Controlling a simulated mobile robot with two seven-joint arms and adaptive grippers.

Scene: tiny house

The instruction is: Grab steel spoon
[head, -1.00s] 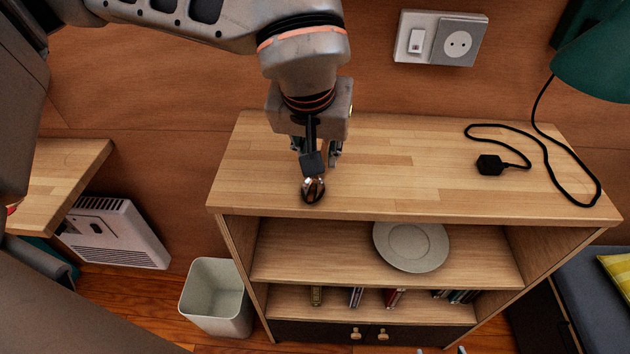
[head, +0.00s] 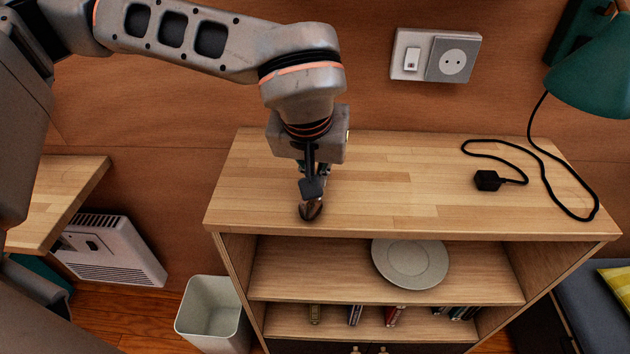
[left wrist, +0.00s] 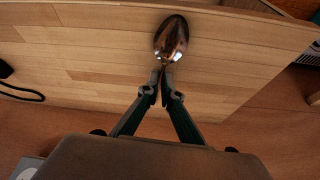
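The steel spoon (left wrist: 171,40) shows its shiny bowl in the left wrist view, just beyond the fingertips. In the head view its dark bowl (head: 311,211) is near the front edge of the wooden shelf top (head: 400,190). My left gripper (left wrist: 165,80) has its fingertips brought close together around the spoon's handle, at the base of the bowl. The rest of the handle is hidden by the fingers. In the head view the left gripper (head: 314,182) points down over the shelf top. My right gripper is not in view.
A black plug (head: 487,180) with its cable and a green lamp (head: 592,75) are at the right of the top. A white plate (head: 410,263) is on the shelf below. A bin (head: 212,315) stands at the lower left. The middle of the top is clear.

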